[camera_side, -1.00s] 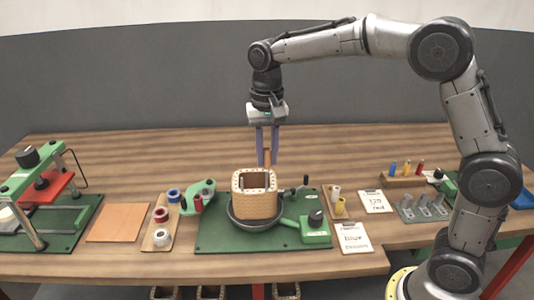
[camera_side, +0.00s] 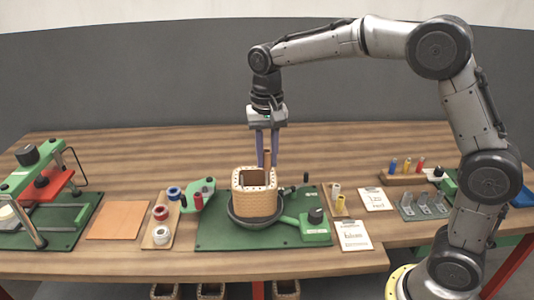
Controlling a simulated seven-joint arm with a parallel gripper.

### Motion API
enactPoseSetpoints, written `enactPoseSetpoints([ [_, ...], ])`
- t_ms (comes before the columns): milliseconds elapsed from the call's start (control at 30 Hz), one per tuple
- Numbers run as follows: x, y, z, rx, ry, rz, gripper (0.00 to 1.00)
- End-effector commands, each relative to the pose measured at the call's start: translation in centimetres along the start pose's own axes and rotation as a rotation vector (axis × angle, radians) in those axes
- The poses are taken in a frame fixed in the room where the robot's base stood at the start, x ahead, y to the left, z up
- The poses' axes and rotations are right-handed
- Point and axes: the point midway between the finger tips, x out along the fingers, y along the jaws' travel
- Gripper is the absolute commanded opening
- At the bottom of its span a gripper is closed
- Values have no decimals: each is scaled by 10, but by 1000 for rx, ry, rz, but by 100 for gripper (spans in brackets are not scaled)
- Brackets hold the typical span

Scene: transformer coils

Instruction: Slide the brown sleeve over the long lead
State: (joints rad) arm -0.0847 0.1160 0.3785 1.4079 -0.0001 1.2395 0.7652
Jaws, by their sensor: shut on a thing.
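My gripper (camera_side: 267,161) points straight down, its two long purple-blue fingers shut on the brown sleeve (camera_side: 267,157). The sleeve is a slim upright tube between the fingertips, just behind and above the far rim of the coil (camera_side: 257,204). The coil is a square tan former with a row of dots around its rim, seated on a round dark plate (camera_side: 237,222). The long lead cannot be made out; the sleeve's lower end and the fingertips are close to the coil rim, and I cannot tell whether sleeve and lead touch.
The coil's green base (camera_side: 212,237) carries a green clamp (camera_side: 315,230) at right. Wire spools stand on a wooden board (camera_side: 157,242) at left. A green-framed press (camera_side: 40,195) is far left. Cards (camera_side: 354,236) and small racks lie at right. The table behind is clear.

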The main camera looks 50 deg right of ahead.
Motion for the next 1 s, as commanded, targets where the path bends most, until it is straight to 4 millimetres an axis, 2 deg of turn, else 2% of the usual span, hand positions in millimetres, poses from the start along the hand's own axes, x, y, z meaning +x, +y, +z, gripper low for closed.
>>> enactPoseSetpoints([
  [567, 5, 0, 0, 0, 0, 0, 0],
  [1000, 16, 0, 0, 0, -1, 1, 0],
])
